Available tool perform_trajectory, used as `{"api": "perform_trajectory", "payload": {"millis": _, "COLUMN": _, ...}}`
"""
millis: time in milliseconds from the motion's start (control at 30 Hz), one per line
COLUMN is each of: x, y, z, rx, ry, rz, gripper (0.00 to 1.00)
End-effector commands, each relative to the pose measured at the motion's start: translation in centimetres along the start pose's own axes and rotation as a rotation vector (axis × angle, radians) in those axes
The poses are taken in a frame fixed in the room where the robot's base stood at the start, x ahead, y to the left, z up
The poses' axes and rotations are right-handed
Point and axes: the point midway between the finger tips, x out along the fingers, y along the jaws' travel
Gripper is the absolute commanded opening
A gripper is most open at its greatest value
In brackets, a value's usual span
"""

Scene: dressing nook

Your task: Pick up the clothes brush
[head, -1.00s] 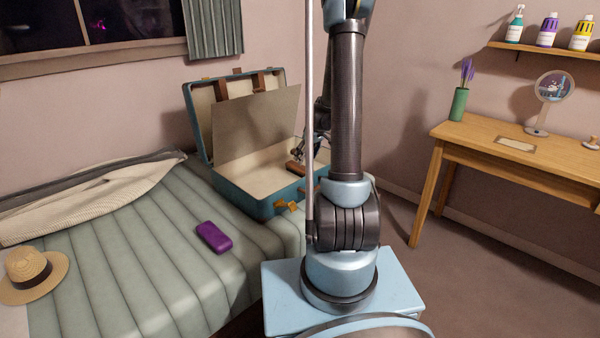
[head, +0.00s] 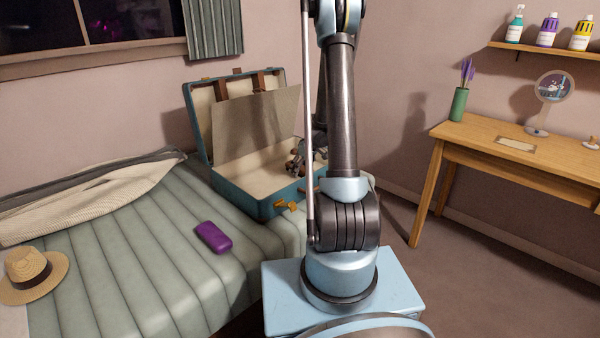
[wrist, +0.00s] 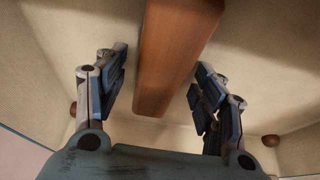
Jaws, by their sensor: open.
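The clothes brush (wrist: 172,55) shows in the wrist view as a long brown wooden piece on the cream lining of the suitcase. My gripper (wrist: 158,88) is open, with one finger on each side of the brush and a visible gap at both sides. In the head view my gripper (head: 297,160) is small and reaches into the open blue suitcase (head: 278,203). The brush cannot be made out there, behind my gripper and arm. The suitcase lies on the bed with its lid up.
A purple case (head: 213,237) and a straw hat (head: 32,274) lie on the bed (head: 120,270). The suitcase walls surround my gripper. A wooden desk (head: 480,140) with a mirror (head: 552,88) and a green vase (head: 458,104) stands at the right.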

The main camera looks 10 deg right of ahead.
Motion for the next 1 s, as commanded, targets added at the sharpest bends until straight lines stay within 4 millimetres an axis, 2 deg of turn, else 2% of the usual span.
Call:
{"api": "perform_trajectory", "payload": {"millis": 300, "x": 0.28, "y": 0.0, "z": 0.01, "rx": 0.0, "ry": 0.0, "rz": 0.0, "gripper": 0.63}}
{"api": "perform_trajectory", "payload": {"millis": 500, "x": 0.27, "y": 0.0, "z": 0.01, "rx": 0.0, "ry": 0.0, "rz": 0.0, "gripper": 0.18}}
{"api": "perform_trajectory", "payload": {"millis": 533, "x": 0.26, "y": 0.0, "z": 0.01, "rx": 0.0, "ry": 0.0, "rz": 0.0, "gripper": 0.15}}
{"api": "perform_trajectory", "payload": {"millis": 867, "x": 0.14, "y": 0.0, "z": -0.04, "rx": 0.0, "ry": 0.0, "rz": 0.0, "gripper": 0.15}}
{"api": "perform_trajectory", "payload": {"millis": 1000, "x": -0.68, "y": 0.0, "z": -0.37, "rx": 0.0, "ry": 0.0, "rz": 0.0, "gripper": 0.15}}
